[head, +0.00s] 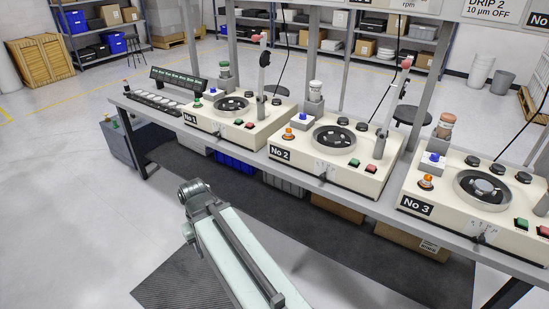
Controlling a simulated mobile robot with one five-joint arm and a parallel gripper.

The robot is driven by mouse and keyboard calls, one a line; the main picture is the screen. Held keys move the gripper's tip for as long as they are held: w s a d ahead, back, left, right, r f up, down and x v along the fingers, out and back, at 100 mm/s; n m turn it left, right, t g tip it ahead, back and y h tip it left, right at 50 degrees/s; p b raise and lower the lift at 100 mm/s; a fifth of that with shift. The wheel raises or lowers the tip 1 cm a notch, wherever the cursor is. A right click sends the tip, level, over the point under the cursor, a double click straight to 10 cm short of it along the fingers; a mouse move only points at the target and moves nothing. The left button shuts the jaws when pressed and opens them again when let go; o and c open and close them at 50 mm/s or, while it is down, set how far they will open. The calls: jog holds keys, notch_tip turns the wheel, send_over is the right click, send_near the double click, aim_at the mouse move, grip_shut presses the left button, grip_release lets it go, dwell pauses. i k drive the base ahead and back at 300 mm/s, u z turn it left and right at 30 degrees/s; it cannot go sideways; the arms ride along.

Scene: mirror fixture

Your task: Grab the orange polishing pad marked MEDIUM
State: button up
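I cannot pick out an orange polishing pad or any MEDIUM marking in the head view. The small orange items I see are domed parts on the machines, such as one on No 2 (288,134) and one on No 3 (425,181). A row of pale round pieces (155,100) lies at the far left end of the bench, too small to read or tell apart. My pale green arm link reaches up from the bottom centre to a grey joint, short of the bench. My gripper does not show.
A long grey bench (390,212) carries three cream machines: No 1 (225,130), No 2 (325,178) and No 3 (460,225). Upright posts rise along it. Boxes and bins sit beneath. A dark floor mat (180,280) lies in front; the floor at left is clear.

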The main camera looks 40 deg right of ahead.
aim_at(288, 135)
jog(key=u, duration=3.2)
jog(key=k, duration=1.05)
jog(key=z, duration=0.9)
